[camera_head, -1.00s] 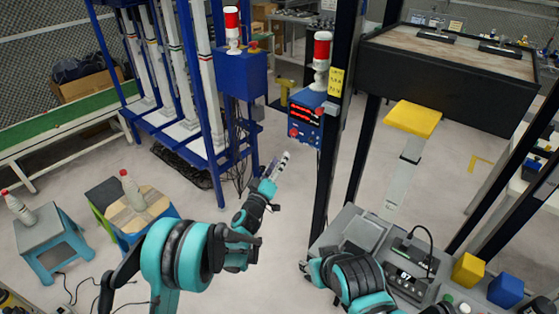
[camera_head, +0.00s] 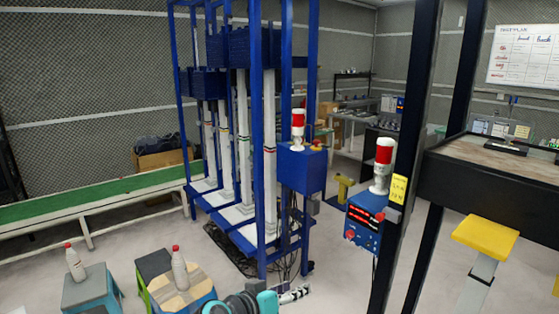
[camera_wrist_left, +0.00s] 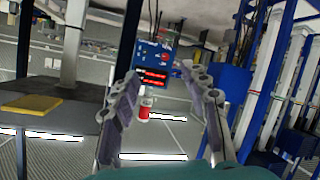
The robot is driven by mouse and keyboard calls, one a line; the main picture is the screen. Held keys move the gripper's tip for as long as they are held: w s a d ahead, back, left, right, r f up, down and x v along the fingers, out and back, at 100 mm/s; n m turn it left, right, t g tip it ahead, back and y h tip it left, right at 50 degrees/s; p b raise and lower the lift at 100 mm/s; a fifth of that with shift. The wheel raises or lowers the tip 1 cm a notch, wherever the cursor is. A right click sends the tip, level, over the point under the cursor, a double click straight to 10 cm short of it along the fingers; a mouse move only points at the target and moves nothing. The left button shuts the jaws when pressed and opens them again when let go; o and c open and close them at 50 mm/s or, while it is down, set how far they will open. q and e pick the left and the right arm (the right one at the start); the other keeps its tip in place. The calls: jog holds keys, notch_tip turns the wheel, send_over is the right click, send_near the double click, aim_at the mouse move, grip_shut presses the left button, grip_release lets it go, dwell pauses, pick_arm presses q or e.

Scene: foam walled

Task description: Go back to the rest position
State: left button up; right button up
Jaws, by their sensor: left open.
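My left gripper (camera_head: 294,294) shows at the bottom of the head view, with part of my teal and black left arm beside it. In the left wrist view its two fingers (camera_wrist_left: 165,100) are spread apart with nothing between them. Through the gap that view shows the blue control box (camera_wrist_left: 153,62) with red displays, upside down and some way beyond the fingers. My right gripper and right arm are outside both current views.
A blue frame with white columns (camera_head: 242,140) stands in the middle. The control box (camera_head: 364,228) with a red-topped lamp (camera_head: 382,165) is on a dark post to the right. Two stools with bottles (camera_head: 75,262) (camera_head: 180,268) stand lower left. A yellow-topped stand (camera_head: 486,236) is at right.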

pick_arm(q)
jog(key=s+a+f+n+g+y, duration=0.1)
jog(key=s+a+f+y, duration=0.3)
jog(key=s+a, duration=0.5)
jog(key=s+a+f+n+g+y, duration=0.2)
jog(key=s+a+f+y, duration=0.3)
jog(key=s+a, duration=0.5)
jog(key=shift+s+a+f, duration=0.15)
jog(key=shift+a+f, duration=0.55)
jog(key=shift+a, duration=0.3)
